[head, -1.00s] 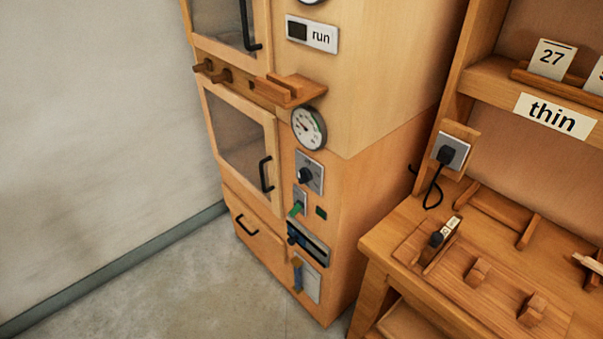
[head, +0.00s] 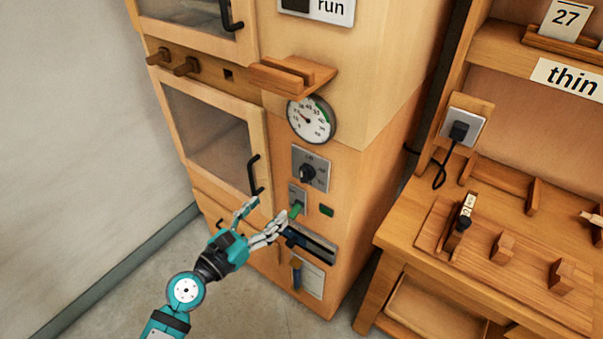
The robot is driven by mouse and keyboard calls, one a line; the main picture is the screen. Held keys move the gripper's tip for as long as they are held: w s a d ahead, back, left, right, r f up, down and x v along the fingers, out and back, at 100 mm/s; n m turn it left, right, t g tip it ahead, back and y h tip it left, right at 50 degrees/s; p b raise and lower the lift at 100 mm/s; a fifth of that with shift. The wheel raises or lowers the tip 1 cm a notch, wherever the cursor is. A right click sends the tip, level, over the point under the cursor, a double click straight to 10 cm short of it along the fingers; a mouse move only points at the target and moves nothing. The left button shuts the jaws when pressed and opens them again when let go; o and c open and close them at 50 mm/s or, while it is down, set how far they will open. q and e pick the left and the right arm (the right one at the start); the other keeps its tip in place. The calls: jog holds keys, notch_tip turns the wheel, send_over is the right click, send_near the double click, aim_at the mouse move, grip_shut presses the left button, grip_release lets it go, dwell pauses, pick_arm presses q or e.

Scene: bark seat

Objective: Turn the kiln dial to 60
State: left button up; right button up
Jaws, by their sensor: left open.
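The kiln cabinet (head: 385,135) is a tall wooden unit. Its black dial (head: 307,173) sits on a grey plate on the front panel, below a round gauge (head: 311,119). The plate's markings are too small to read surely. My left gripper (head: 262,216) is open and empty, with teal and grey fingers. It is in front of the panel, below and left of the dial and apart from it. Its right finger appears close to a green-tipped switch (head: 296,209); I cannot tell whether they touch. My right gripper is not in view.
A black door handle (head: 254,175) is left of the dial. A small wooden ledge (head: 294,76) juts out above the gauge. A slotted dark panel (head: 311,243) is below the switch. A wooden workbench (head: 398,232) stands to the right.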

aim_at(302, 176)
pick_arm(q)
jog(key=x, duration=1.3)
jog(key=shift+w+f, duration=0.1)
jog(key=shift+w, duration=0.05)
jog(key=shift+w+d, duration=0.15)
jog(key=shift+w, duration=0.2)
pick_arm(e)
jog(key=shift+w+a+r, duration=0.3)
jog(key=shift+w+a, duration=0.2)
jog(key=shift+a, duration=0.1)
jog(key=shift+d, duration=0.15)
pick_arm(q)
jog(key=c, duration=1.1)
pick_arm(e)
jog(key=shift+d, duration=0.35)
